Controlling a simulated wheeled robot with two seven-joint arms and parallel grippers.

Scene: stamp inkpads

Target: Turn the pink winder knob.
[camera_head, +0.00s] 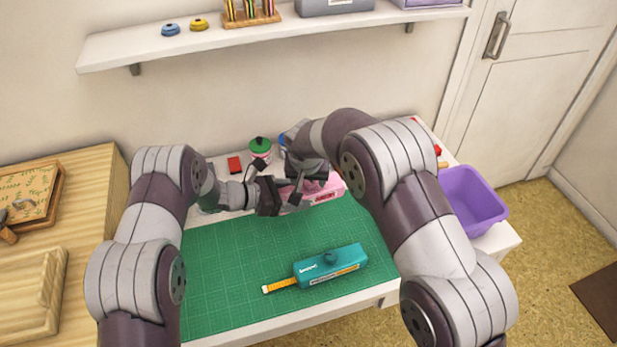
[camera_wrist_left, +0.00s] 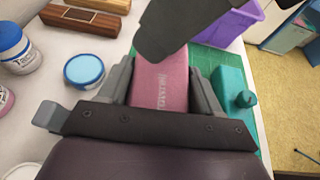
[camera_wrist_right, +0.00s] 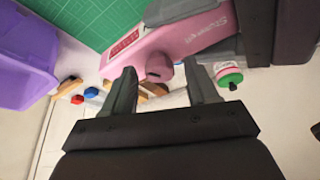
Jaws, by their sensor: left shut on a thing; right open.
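The pink stamper (camera_head: 333,188) lies near the back of the green mat, largely hidden by my grippers in the head view. My left gripper (camera_wrist_left: 163,78) is shut on the pink stamper's body (camera_wrist_left: 162,90), one finger along each side. In the right wrist view, the pink winder knob (camera_wrist_right: 159,68) sticks out of the stamper's side (camera_wrist_right: 190,35). My right gripper (camera_wrist_right: 160,82) is open, and the knob shows between its fingertips, seemingly just ahead of them. Contact with the knob cannot be made out.
A teal stamper (camera_head: 330,265) with an orange strip sits at the front of the green mat (camera_head: 225,275). A purple bin (camera_head: 470,200) stands at the right. A green-lidded jar (camera_head: 260,150) and a red pad (camera_head: 234,165) stand behind. The mat's front left is clear.

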